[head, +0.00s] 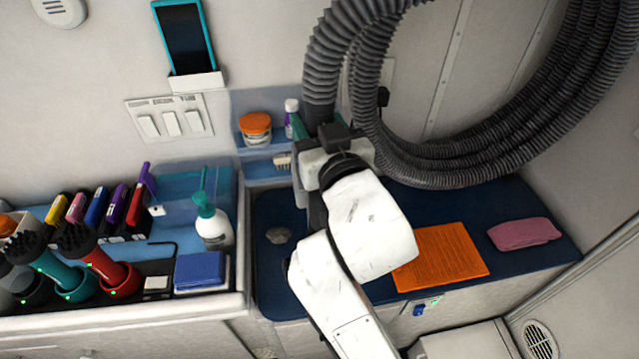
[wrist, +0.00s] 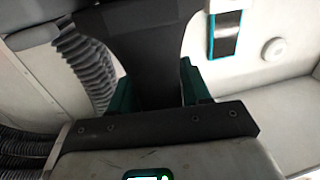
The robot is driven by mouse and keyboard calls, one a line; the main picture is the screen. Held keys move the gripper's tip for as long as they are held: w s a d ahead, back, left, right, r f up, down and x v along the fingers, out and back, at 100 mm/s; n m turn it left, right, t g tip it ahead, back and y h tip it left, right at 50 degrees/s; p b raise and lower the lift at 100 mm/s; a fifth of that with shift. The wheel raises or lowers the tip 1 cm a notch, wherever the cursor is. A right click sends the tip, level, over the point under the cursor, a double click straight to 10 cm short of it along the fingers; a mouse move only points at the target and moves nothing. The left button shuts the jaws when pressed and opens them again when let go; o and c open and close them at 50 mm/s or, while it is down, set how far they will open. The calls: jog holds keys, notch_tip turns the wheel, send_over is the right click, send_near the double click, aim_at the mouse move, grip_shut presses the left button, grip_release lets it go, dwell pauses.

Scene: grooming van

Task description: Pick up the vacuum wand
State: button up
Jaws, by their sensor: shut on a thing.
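The vacuum wand (wrist: 140,45) is a wide black piece in the wrist view. It sits between the teal fingers of my gripper (wrist: 157,85), which are shut on it. In the head view my gripper (head: 318,138) is at the back of the blue counter, by the lower end of a ribbed grey hose (head: 321,75). The hose also shows beside the wand in the wrist view (wrist: 88,65). My wrist and arm hide most of the wand in the head view.
Thick hose coils (head: 480,165) hang at right. An orange towel (head: 440,257) and a pink cloth (head: 523,234) lie on the blue counter (head: 540,262). At left are a spray bottle (head: 212,222), a blue box (head: 199,270) and several clippers. An orange-lidded jar (head: 255,128) stands on a shelf.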

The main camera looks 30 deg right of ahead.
jog(key=shift+c, duration=1.2)
jog(key=shift+r, duration=0.1)
